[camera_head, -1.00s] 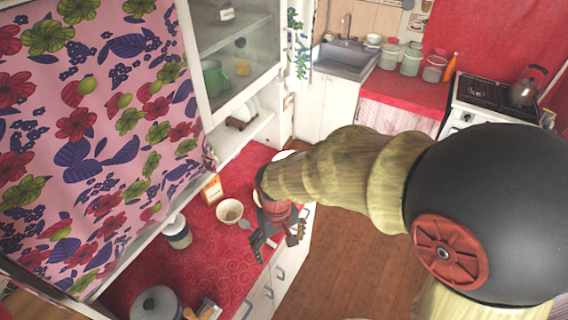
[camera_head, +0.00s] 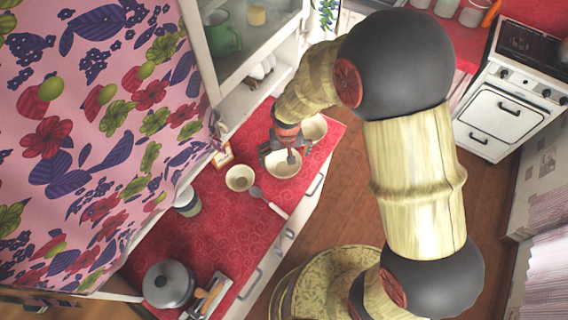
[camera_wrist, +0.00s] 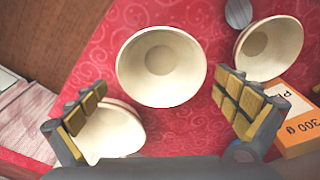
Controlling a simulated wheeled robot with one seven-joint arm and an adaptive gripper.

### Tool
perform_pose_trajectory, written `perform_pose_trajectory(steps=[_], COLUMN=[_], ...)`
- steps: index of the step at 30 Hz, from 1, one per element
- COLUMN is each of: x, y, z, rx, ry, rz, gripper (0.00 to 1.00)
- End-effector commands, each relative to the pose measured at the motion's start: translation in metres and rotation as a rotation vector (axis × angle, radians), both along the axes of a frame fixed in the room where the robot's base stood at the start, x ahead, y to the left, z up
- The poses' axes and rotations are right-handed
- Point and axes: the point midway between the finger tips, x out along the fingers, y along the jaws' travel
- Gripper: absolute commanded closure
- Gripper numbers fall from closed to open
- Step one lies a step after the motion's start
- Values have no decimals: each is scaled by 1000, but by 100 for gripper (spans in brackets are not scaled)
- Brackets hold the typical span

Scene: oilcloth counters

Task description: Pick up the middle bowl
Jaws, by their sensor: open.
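Three cream bowls stand on the red counter. The middle bowl (camera_head: 285,168) is partly hidden behind my gripper (camera_head: 278,155) in the head view. In the wrist view the middle bowl (camera_wrist: 161,66) is upright and empty, just ahead of and between the fingertips of my gripper (camera_wrist: 160,83). My gripper is open and holds nothing. Another bowl (camera_head: 313,128) is on the far side; the wrist view shows it at lower left (camera_wrist: 108,134), partly behind a finger. The smaller bowl (camera_head: 240,178) is on the near side; it also shows in the wrist view at right (camera_wrist: 270,46).
A spoon (camera_head: 268,201) lies beside the smaller bowl. An orange and white box (camera_wrist: 305,120) is close to my right finger in the wrist view. A jar (camera_head: 187,203), a lidded pot (camera_head: 168,283) and a utensil tray (camera_head: 207,297) stand nearer. A cabinet (camera_head: 244,62) rises behind.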

Motion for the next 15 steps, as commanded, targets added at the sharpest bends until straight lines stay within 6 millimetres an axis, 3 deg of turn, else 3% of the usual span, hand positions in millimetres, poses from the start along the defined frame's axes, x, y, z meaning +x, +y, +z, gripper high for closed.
perform_pose_trajectory(steps=[7,15], x=[4,5], y=[2,2], z=[-34,-39], rx=[0,0], ry=[2,0], rz=[0,0], gripper=[0,0])
